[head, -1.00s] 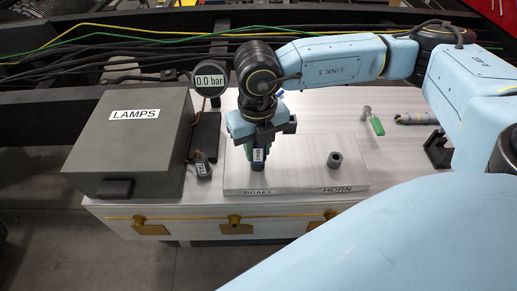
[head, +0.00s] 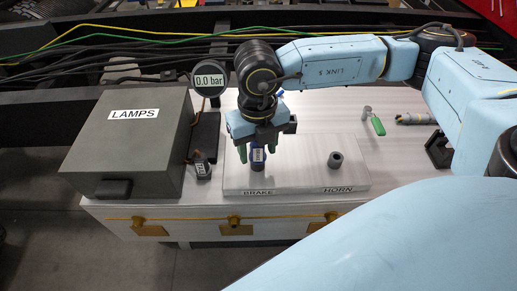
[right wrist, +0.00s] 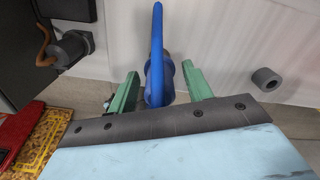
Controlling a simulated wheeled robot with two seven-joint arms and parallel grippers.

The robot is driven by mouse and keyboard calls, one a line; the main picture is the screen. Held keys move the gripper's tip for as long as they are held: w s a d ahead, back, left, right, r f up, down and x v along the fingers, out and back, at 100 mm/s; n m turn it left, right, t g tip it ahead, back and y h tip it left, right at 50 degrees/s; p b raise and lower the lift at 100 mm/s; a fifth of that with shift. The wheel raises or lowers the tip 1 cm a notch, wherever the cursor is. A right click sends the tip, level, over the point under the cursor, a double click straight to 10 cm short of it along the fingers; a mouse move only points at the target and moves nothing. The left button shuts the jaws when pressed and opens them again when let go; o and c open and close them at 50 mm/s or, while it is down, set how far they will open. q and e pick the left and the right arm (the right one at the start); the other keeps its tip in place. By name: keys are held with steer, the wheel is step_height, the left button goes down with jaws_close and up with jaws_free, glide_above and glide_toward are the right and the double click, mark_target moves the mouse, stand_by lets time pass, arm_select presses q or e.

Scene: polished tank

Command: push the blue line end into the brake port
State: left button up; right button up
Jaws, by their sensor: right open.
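The blue line end (head: 257,157), a dark blue piece with a white label, stands upright at the place marked BRAKE on the grey plate (head: 295,182). The brake port under it is hidden, so I cannot tell how deep it sits. In the right wrist view the blue line (right wrist: 157,45) curves up from it. My right gripper (head: 258,150) is around it with its green fingers spread, a gap showing on each side; the open fingers also show in the right wrist view (right wrist: 161,80). My left gripper is not in view.
The HORN port (head: 335,160) stands empty at right. The LAMPS box (head: 130,140) is at left, with a small labelled black plug (head: 202,165) beside it. A gauge (head: 209,80) reads 0.0 bar. A green-tagged item (head: 377,126) lies back right.

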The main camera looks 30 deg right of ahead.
step_height(320, 180, up, 13)
steer(key=b, duration=0.1)
steer(key=shift+b, duration=0.35)
stand_by(0.4)
